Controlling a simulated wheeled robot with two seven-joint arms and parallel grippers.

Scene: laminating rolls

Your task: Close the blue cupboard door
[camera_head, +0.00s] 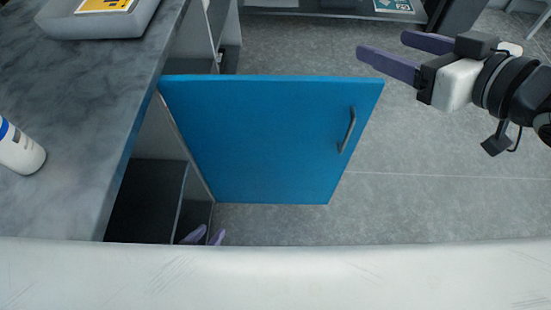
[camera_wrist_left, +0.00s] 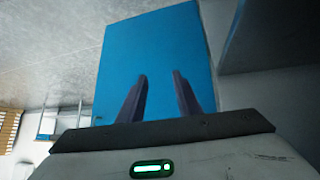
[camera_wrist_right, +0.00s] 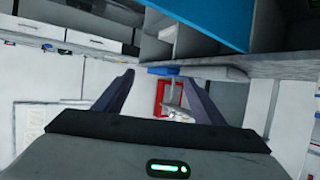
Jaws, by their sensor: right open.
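The door also shows in the right wrist view (camera_wrist_right: 215,18).
A grey marble countertop (camera_head: 75,110) runs along the left, with a white bottle (camera_head: 20,150) and a grey tray (camera_head: 100,22) on it. Clear grey floor (camera_head: 430,190) lies right of the door. A pale surface crosses the front of the head view.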

